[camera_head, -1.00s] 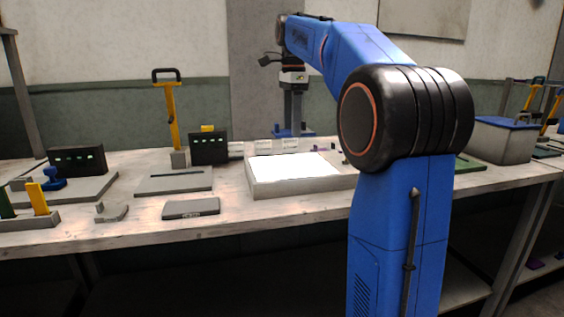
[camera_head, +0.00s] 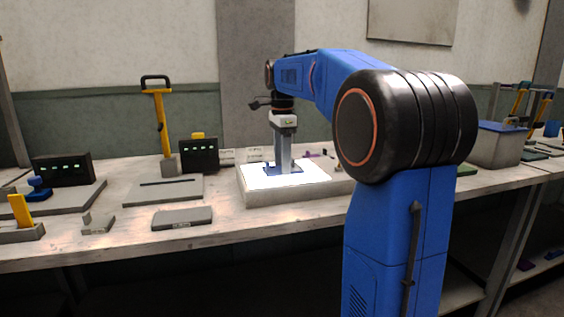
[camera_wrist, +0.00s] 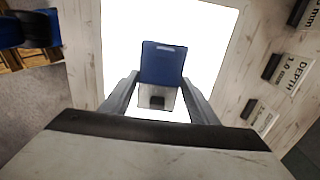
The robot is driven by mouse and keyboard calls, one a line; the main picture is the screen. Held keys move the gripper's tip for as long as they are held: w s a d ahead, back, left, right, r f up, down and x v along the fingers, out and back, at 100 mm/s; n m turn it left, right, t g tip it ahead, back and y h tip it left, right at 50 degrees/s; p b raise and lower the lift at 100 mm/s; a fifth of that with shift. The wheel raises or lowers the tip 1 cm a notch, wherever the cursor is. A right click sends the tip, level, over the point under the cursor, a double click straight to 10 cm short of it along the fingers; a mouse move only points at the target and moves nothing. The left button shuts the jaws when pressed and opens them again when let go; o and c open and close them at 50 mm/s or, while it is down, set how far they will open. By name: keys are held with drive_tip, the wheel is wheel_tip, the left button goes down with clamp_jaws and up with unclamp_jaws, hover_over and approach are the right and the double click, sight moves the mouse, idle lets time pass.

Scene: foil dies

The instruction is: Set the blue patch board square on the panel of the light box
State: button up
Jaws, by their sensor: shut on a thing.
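The light box (camera_head: 292,198) stands on the bench with its white panel (camera_head: 312,179) lit. My gripper (camera_head: 283,165) points down over the panel and is shut on the blue patch board (camera_head: 269,170). In the wrist view the board (camera_wrist: 163,60) lies between the fingers, with a grey block and a dark piece at its near end. The bright panel (camera_wrist: 215,50) surrounds the board in that view. The board looks nearly in line with the panel, perhaps slightly turned. Whether it touches the panel or hovers just above, I cannot tell.
Labelled depth pieces (camera_wrist: 290,75) lie right of the light box in the wrist view. A slotted grey plate (camera_head: 165,190), a small grey block (camera_head: 182,218) and a dark display unit (camera_head: 199,155) stand to its left. A lidded grey bin (camera_head: 497,148) is at the right.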

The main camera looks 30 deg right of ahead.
drive_tip(key=shift+f, duration=0.1)
drive_tip(key=o, duration=1)
drive_tip(key=shift+o, duration=0.2)
wheel_tip(320, 180, up, 12)
idle(0.5)
